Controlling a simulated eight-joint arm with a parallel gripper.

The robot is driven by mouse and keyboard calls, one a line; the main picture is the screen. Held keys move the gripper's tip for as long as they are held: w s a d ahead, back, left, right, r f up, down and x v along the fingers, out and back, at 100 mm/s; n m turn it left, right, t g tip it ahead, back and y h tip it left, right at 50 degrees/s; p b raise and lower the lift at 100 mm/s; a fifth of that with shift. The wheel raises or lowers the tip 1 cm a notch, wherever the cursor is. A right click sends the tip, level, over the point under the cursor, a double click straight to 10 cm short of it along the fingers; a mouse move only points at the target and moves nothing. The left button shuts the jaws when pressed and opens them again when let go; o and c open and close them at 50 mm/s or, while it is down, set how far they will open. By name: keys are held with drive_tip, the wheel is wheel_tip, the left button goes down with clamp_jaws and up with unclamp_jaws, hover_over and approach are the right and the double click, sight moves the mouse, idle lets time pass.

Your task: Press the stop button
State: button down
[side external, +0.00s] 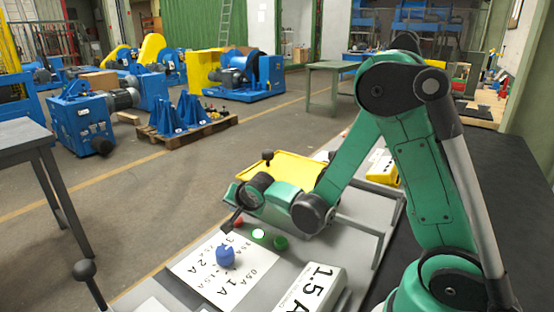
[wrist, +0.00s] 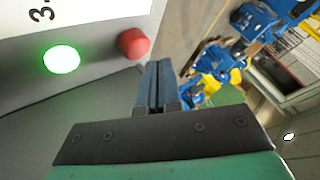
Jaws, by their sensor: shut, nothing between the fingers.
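The red button (side external: 238,222), which looks like the stop button, is a short round cap on the grey panel in the side external view. It also shows in the wrist view (wrist: 134,43), just up and left of my fingertips. My gripper (side external: 228,230) is shut with nothing in it and points down near the red button. Its two dark fingers lie side by side in the wrist view (wrist: 156,68). A gap seems to show between fingertips and button, but I cannot tell its depth. The button's face is partly turned away.
A lit green-white lamp (side external: 258,234) and a green button (side external: 281,242) sit right of the red button. A blue knob (side external: 225,257) stands on the white dial plate (side external: 205,275) close in front. A yellow tray (side external: 285,166) lies behind my gripper.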

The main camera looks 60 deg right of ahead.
sight(238, 221)
drive_tip(key=shift+f, duration=0.1)
drive_tip(key=shift+f, duration=0.35)
drive_tip(key=shift+f, duration=0.5)
idle(0.7)
drive_tip(key=shift+r, duration=0.95)
drive_tip(key=shift+r, duration=2.5)
